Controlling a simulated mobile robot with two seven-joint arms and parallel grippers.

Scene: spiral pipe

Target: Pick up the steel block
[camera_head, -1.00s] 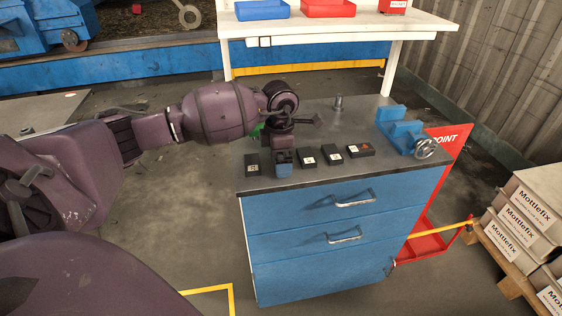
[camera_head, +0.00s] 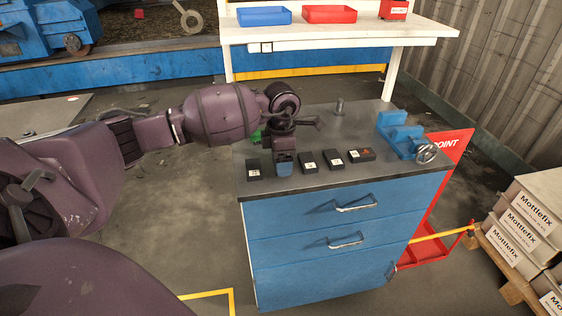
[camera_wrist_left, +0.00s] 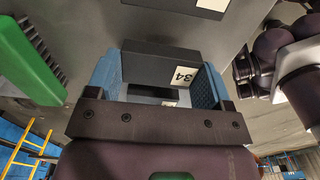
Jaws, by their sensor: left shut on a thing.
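My left gripper (camera_head: 284,168) points down over the front part of the workbench top. In the left wrist view its blue fingers (camera_wrist_left: 162,85) are on both sides of a dark block (camera_wrist_left: 160,64) with a white label reading 34, and they are shut on it. In the head view the fingers hide this block. Whether it touches the bench top, and whether it is the steel block, I cannot tell. Similar dark blocks lie in the row: one to the left (camera_head: 253,169), three to the right (camera_head: 308,163) (camera_head: 334,158) (camera_head: 361,155). My right gripper is not in view.
A blue vise (camera_head: 405,135) stands on the right of the bench top, and a small metal cylinder (camera_head: 339,107) at the back. A green brush (camera_wrist_left: 30,60) lies left of the gripper in the wrist view. A white shelf (camera_head: 340,32) with blue and red bins is behind.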

